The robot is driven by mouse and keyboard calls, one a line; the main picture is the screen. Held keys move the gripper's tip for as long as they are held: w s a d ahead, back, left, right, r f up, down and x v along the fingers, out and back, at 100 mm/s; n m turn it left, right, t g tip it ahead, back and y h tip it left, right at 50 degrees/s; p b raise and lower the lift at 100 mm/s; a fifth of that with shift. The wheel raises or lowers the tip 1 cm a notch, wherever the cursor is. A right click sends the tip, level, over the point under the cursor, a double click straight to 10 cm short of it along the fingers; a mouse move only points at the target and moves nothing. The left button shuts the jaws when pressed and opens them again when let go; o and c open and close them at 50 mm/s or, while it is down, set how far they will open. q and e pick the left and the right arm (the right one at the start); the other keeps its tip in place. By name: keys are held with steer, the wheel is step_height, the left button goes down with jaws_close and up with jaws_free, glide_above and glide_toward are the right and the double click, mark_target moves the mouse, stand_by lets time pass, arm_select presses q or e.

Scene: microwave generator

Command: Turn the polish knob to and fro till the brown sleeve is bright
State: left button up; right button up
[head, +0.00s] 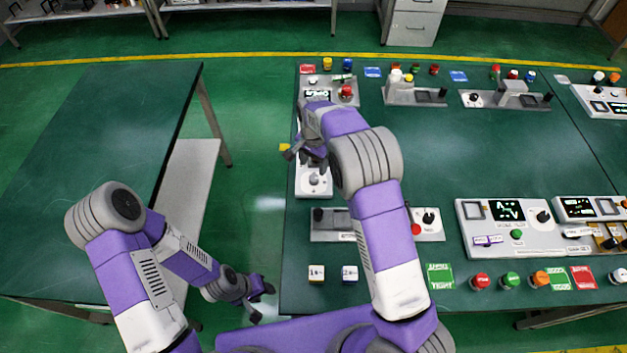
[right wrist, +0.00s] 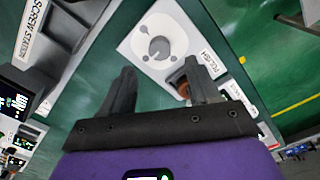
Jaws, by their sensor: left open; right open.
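The white polish unit (right wrist: 135,48) with its round grey knob (right wrist: 160,48) and POLISH label (right wrist: 212,64) lies just beyond my right gripper (right wrist: 160,82) in the right wrist view. The right fingers are open and apart, with the knob past their tips and nothing held. A small brown piece, seemingly the sleeve (right wrist: 183,88), is partly hidden behind the right-hand finger; its brightness is hard to judge. In the head view, my right gripper (head: 308,154) is above the polish unit (head: 303,188). My left gripper (head: 262,299) is open and empty, low between the tables.
The SCREW STATION (right wrist: 30,35) stands left of the polish unit in the wrist view. In the head view, a grey panel (head: 330,235), two small cubes (head: 316,273) and a screen unit (head: 507,212) are nearby. The left table (head: 90,170) is bare.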

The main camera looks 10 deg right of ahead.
mark_target(314, 178)
step_height(314, 178, down, 7)
steer(key=shift+f+b, duration=0.1)
steer(key=shift+b, duration=0.3)
steer(key=c, duration=1)
steer(key=shift+c, duration=0.2)
steer(key=shift+n, duration=0.4)
steer(key=n, duration=0.5)
steer(key=shift+n, duration=0.3)
steer(key=n, duration=0.6)
steer(key=shift+d, duration=0.1)
steer(key=shift+n, duration=0.3)
